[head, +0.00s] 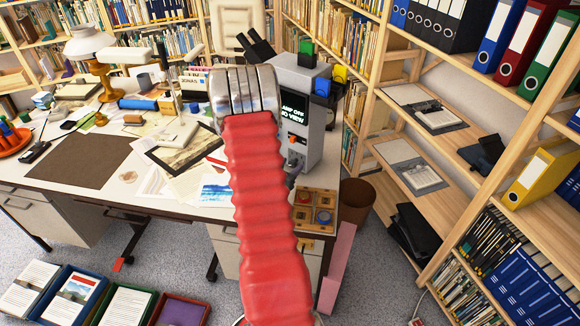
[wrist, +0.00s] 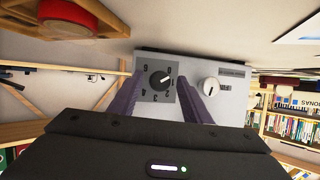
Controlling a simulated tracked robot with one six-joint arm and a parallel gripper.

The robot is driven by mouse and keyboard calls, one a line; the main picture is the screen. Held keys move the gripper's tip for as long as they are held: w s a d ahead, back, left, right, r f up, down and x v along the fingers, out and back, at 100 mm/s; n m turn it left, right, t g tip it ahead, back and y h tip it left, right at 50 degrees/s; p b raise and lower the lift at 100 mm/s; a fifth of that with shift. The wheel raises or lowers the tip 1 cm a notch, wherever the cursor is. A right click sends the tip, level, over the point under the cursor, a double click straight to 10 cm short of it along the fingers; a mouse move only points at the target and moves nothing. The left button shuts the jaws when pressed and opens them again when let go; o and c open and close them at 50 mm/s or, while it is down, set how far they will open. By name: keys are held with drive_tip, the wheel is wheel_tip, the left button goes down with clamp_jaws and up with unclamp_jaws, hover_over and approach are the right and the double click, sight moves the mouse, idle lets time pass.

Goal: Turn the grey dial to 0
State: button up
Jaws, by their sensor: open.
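In the wrist view, a dark grey dial (wrist: 162,80) sits on a square grey plate with numbers around it, on the face of a light grey panel (wrist: 232,104). A pale mark on the dial points up and to the right. The numbers are small and I cannot read them surely. My gripper (wrist: 158,84) is open, its two purple fingers apart on either side of the dial; I cannot tell whether they touch it.
A white knob (wrist: 209,87) sits right of the dial, close to the right finger. In the head view, a wooden tray (head: 316,197) with round pieces lies at the desk's front edge. A brown bin (head: 357,200) and a shelf (head: 440,185) stand to the right.

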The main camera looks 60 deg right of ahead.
drive_tip(key=c, duration=1)
drive_tip(key=shift+w+n+g, duration=0.15)
drive_tip(key=shift+n+g, duration=0.45)
drive_tip(key=shift+n, duration=0.2)
drive_tip(key=o, duration=1)
drive_tip(key=shift+a+r, duration=0.1)
drive_tip(key=shift+a, duration=0.05)
